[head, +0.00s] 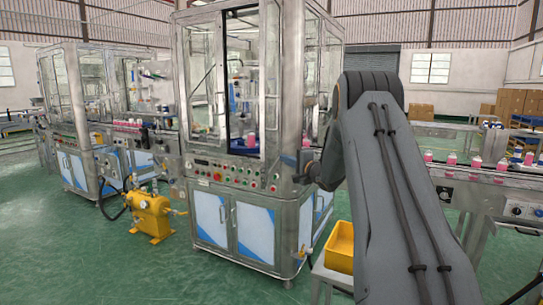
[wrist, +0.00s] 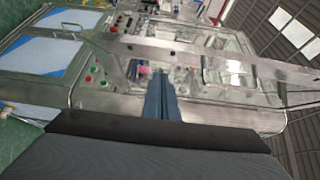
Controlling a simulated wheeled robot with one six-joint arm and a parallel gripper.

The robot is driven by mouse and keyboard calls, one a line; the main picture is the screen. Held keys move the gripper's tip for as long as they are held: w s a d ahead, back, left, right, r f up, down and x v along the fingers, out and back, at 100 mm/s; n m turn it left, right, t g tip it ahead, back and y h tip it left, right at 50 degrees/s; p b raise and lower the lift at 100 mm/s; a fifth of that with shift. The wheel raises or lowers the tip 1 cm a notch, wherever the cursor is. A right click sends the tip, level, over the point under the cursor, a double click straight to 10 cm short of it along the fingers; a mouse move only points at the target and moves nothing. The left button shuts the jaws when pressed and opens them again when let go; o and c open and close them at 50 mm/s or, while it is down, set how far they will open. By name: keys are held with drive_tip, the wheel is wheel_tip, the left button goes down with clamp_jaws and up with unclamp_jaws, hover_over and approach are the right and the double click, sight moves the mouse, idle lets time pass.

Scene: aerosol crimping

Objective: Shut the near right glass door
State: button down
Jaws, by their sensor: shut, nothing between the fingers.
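The near glass-walled machine stands in the middle of the head view. Its near right glass door (head: 271,75) appears swung outward at the right of a dark-edged opening (head: 243,85); its exact angle is hard to tell. The near left glass door (head: 201,80) covers the left half of the front. In the wrist view, turned sideways, a metal-framed glass panel (wrist: 225,75) spans the picture. My gripper (wrist: 160,78) shows there as shut blue fingers, empty, in front of the metal frame. I cannot tell whether they touch it. In the head view my arm largely hides the gripper.
A button panel (head: 235,180) runs below the doors. A conveyor (head: 460,178) with pink-based cans extends right. A yellow bin (head: 341,246) stands low beside my arm, and a yellow pump (head: 151,215) stands left on the floor. Green floor in front is clear.

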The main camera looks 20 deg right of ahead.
sight(266, 154)
drive_tip(key=shift+w+a+p, duration=0.4)
drive_tip(key=shift+w+a, duration=0.25)
drive_tip(key=shift+w, duration=0.35)
drive_tip(key=shift+w+a+p, duration=0.35)
drive_tip(key=shift+w+a, duration=0.25)
drive_tip(key=shift+w, duration=0.4)
drive_tip(key=shift+w+a+p, duration=0.4)
drive_tip(key=shift+w+a, duration=0.25)
drive_tip(key=shift+w, duration=0.35)
